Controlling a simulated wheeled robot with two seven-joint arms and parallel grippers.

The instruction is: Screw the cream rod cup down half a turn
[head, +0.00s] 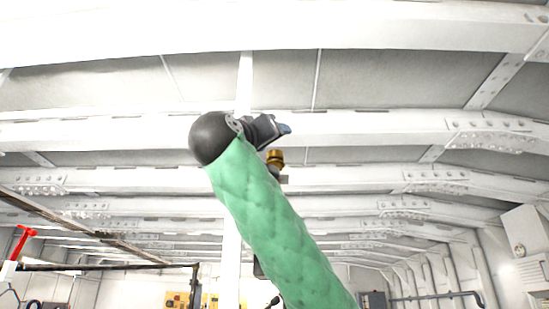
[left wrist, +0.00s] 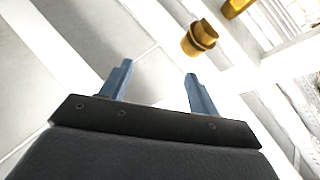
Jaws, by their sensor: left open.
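A brass-yellow stepped cup (head: 275,158) shows in the head view just below my left gripper (head: 285,129), whose blue fingertips point right. In the left wrist view a cup of the same colour (left wrist: 199,38) is beyond the right fingertip and outside the jaws, apart from them. My left gripper (left wrist: 158,69) is open, with nothing between its two blue fingers. A second yellow piece (left wrist: 235,7) is cut off at the top edge of that view. I cannot make out a cream-coloured cup. My right gripper is not in view.
White riveted beams (head: 350,125) cross overhead. A red-handled item (head: 24,240) and a dark rail (head: 110,266) are at lower left. A yellow panel (head: 185,300) is low at the back. A grey pipe (head: 440,297) runs along the right. The space right of the gripper looks clear.

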